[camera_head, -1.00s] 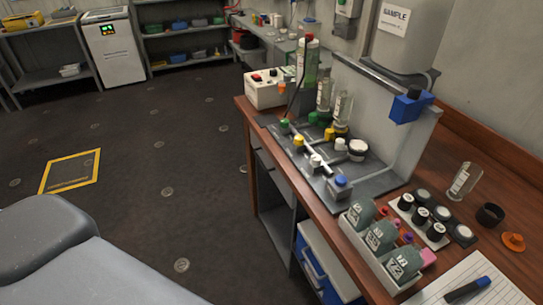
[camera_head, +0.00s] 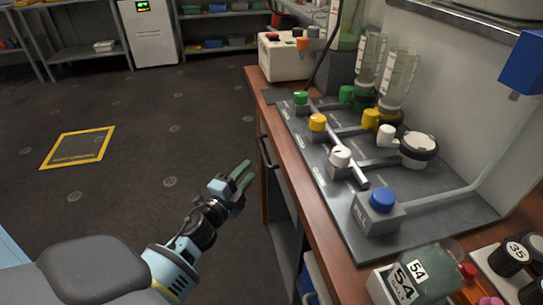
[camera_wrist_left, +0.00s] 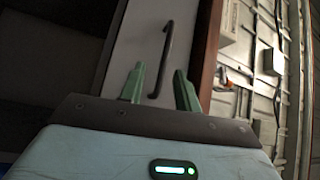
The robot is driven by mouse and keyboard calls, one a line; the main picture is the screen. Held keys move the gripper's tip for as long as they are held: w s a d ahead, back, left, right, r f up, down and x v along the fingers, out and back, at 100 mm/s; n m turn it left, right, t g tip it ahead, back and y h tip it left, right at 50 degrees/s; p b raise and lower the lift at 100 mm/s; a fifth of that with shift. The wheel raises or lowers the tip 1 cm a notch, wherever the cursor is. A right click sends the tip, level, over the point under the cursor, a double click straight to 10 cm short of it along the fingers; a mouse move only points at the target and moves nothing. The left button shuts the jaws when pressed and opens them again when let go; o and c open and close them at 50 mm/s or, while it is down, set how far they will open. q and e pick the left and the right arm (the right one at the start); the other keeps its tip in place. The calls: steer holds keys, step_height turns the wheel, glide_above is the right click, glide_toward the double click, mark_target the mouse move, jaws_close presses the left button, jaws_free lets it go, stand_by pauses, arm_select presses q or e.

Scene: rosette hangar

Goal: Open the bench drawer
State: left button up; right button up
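The bench drawer's pale front (camera_wrist_left: 138,45) shows in the left wrist view, with a dark bar handle (camera_wrist_left: 163,60) on it. In the head view the handle (camera_head: 265,152) is on the bench's left side, just under the wooden top. The drawer looks shut. My left gripper (camera_head: 244,172) is left of the handle, with a small gap between them. In the left wrist view its two green fingers (camera_wrist_left: 159,78) are apart and empty, and the handle appears between them, ahead of the tips. My right gripper is not in view.
The wooden bench top (camera_head: 285,165) overhangs close to the handle. It carries a grey valve panel (camera_head: 345,205), a white box (camera_head: 285,60) and a labelled green container (camera_head: 425,275). Open floor (camera_head: 150,205) lies left of the bench. A yellow-framed floor marking (camera_head: 78,147) is farther left.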

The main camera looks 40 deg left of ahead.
mark_target(262, 149)
arm_select(q)
steer(key=shift+w+a+r+b, duration=0.1)
steer(key=shift+w+a+r, duration=0.15)
steer(key=shift+w, duration=1.25)
steer(key=shift+w+a+r+b, duration=0.15)
steer(key=shift+w+r, duration=0.25)
steer(key=shift+w, duration=1.05)
steer(key=shift+w+a+r+b, duration=0.1)
steer(key=shift+w+a+r, duration=0.15)
steer(key=shift+w, duration=1.25)
jaws_close()
